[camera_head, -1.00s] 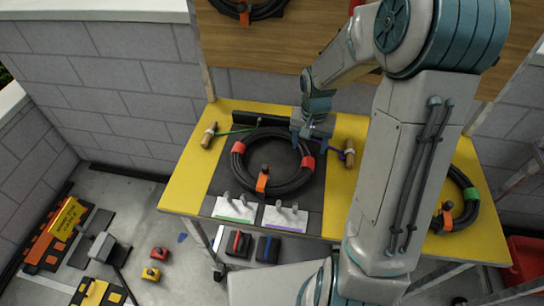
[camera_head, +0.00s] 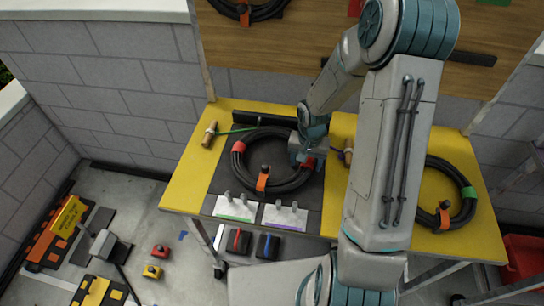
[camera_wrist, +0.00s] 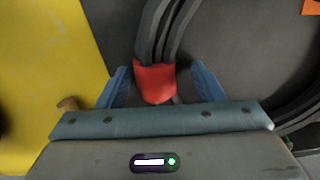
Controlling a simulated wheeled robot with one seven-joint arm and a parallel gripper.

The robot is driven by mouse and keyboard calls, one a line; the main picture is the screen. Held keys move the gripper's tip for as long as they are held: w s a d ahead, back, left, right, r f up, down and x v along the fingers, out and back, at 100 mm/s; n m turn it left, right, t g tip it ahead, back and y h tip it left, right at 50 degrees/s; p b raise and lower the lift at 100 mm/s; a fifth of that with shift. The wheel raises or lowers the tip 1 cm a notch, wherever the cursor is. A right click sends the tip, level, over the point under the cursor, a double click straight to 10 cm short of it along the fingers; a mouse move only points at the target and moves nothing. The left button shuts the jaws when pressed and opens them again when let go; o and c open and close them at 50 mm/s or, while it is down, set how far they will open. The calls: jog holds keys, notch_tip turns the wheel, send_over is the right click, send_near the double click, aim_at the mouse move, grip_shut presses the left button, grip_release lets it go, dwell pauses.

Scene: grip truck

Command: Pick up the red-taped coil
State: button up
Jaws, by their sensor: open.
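The red-taped coil (camera_head: 240,165) is a ring of black cable with red tape bands and an orange tie. It lies on the dark mat (camera_head: 226,190) on the yellow table. My gripper (camera_head: 305,160) is at the coil's right side, over a red band. In the wrist view, my open gripper (camera_wrist: 162,85) has one blue finger on each side of the coil's red band (camera_wrist: 154,82). Both fingers look apart from the band. I cannot tell how far above the mat the fingertips are.
A green-taped coil (camera_head: 474,207) lies on the table's right part, behind my arm. Wooden-handled tools (camera_head: 210,134) lie at the back. A wooden board (camera_head: 310,35) rises behind the table.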

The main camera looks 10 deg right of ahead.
grip_shut()
jog(key=shift+w+r, duration=0.1)
jog(key=shift+r, duration=0.1)
